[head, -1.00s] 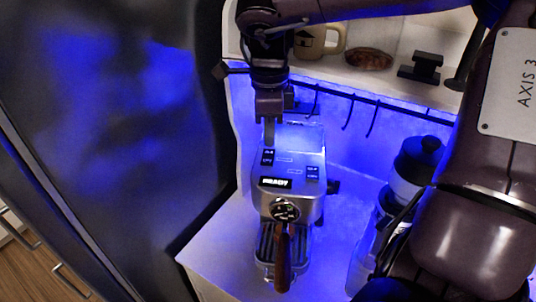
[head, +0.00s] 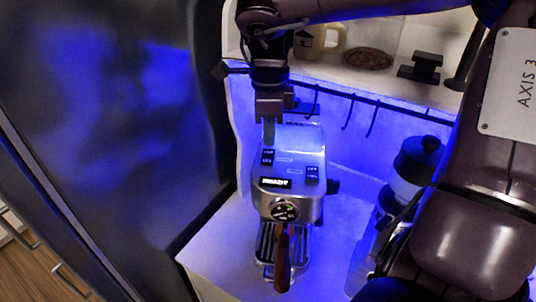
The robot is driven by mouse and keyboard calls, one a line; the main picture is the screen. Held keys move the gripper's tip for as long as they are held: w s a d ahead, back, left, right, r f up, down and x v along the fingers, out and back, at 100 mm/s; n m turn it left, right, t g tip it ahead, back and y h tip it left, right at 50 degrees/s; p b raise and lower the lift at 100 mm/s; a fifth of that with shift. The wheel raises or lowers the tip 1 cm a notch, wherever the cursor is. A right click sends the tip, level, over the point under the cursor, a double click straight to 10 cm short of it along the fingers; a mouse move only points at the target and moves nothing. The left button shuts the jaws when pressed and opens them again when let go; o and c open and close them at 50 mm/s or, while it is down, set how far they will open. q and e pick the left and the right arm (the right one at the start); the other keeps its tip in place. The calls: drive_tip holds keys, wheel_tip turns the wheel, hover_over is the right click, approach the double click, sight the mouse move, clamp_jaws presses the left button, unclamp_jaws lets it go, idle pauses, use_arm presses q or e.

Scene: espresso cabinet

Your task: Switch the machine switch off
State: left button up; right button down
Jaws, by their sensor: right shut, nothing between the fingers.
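The espresso machine (head: 298,190) is silver and stands upright on the counter. Its front display (head: 275,183) is lit and seems to read READY. Two small dark switches are on its top, a left one (head: 267,157) and a right one (head: 312,174); I cannot tell their positions. My right gripper (head: 269,143) is shut and empty, pointing down just behind the left switch. Its fingertips are at or very close to that switch; I cannot tell if they touch. My left gripper is not in view.
A portafilter handle (head: 282,262) sticks out at the machine's front. A grinder (head: 413,170) stands on the right, partly behind my arm. A shelf above holds a mug (head: 325,40) and a black stand (head: 421,67). Hooks hang below it. A dark panel (head: 110,130) closes the left.

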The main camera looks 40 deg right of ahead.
sight(269, 150)
drive_tip(key=shift+f+b, duration=0.45)
drive_tip(key=shift+f, duration=0.55)
idle(0.8)
wheel_tip(269, 150, up, 7)
drive_tip(key=p, duration=0.8)
drive_tip(key=shift+r, duration=0.15)
idle(0.3)
